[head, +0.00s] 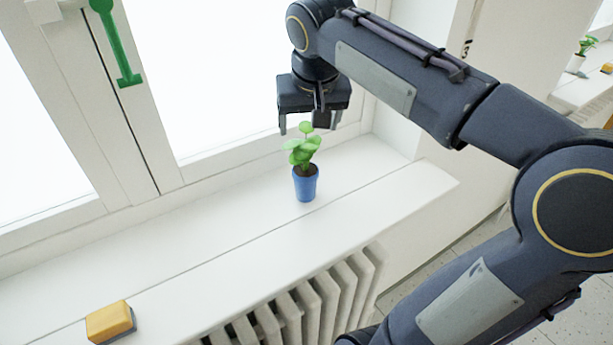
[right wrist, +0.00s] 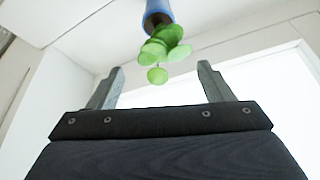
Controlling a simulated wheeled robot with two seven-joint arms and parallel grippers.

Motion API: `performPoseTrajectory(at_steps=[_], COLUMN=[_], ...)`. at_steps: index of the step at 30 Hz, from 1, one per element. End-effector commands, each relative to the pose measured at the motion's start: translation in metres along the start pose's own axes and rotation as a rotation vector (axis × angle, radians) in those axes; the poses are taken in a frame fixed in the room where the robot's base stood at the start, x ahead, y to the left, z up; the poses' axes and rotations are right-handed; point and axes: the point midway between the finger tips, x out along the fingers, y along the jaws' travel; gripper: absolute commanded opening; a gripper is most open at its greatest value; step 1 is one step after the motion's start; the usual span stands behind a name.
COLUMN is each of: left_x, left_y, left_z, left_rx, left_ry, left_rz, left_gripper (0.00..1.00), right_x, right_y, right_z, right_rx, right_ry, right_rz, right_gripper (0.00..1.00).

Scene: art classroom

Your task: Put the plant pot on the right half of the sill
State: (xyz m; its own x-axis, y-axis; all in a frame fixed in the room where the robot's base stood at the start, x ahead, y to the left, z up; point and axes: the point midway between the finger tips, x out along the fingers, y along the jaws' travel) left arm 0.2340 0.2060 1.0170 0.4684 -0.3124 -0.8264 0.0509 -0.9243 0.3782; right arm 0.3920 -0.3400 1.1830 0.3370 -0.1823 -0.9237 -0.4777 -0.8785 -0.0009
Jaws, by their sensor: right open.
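The plant pot (head: 305,186) is blue with a small green plant and stands upright on the right part of the white window sill (head: 215,225). My right gripper (head: 307,124) is above the plant, pointing down, with its fingers apart and empty. In the right wrist view the gripper (right wrist: 160,85) shows two spread fingers, and the pot (right wrist: 157,12) with its leaves is beyond the fingertips, at the top edge. The leaf tips come close to the fingers; I cannot tell whether they touch. My left gripper is out of view.
A yellow sponge-like block (head: 110,322) lies on the sill at the lower left. A radiator (head: 310,305) is below the sill's front edge. A green window handle (head: 118,45) is at the upper left. The sill between block and pot is clear.

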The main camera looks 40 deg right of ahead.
Motion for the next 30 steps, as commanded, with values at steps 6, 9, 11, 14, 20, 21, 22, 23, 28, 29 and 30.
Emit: performPoseTrajectory(at_steps=[6,9,11,14,20,21,22,23,28,29,30], left_x=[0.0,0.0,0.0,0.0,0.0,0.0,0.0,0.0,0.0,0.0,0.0], left_y=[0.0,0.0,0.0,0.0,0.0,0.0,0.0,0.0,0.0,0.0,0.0], left_z=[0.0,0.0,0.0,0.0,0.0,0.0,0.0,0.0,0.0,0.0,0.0], left_rx=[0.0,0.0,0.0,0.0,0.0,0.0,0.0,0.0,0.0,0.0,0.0], left_ry=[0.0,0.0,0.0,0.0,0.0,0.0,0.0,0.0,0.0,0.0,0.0], left_rz=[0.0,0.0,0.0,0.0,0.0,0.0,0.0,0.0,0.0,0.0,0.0], left_gripper=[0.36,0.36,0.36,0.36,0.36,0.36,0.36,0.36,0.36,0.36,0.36], right_x=[0.006,0.018,0.027,0.043,0.068,0.071,0.072,0.074,0.076,0.076,0.076], right_y=[-0.005,-0.01,-0.014,-0.021,-0.037,-0.039,-0.04,-0.041,-0.042,-0.042,-0.042], right_z=[0.037,0.084,0.115,0.164,0.232,0.24,0.244,0.247,0.252,0.251,0.251], right_rx=[-0.067,-0.134,-0.168,-0.207,-0.236,-0.237,-0.237,-0.238,-0.239,-0.239,-0.239], right_ry=[-0.009,-0.02,-0.024,-0.026,-0.017,-0.014,-0.014,-0.013,-0.012,-0.013,-0.013], right_rz=[-0.056,-0.139,-0.203,-0.313,-0.481,-0.5,-0.511,-0.52,-0.531,-0.531,-0.53], right_gripper=[0.74,0.74,0.74,0.74,0.74,0.74,0.74,0.74,0.74,0.74,0.74])
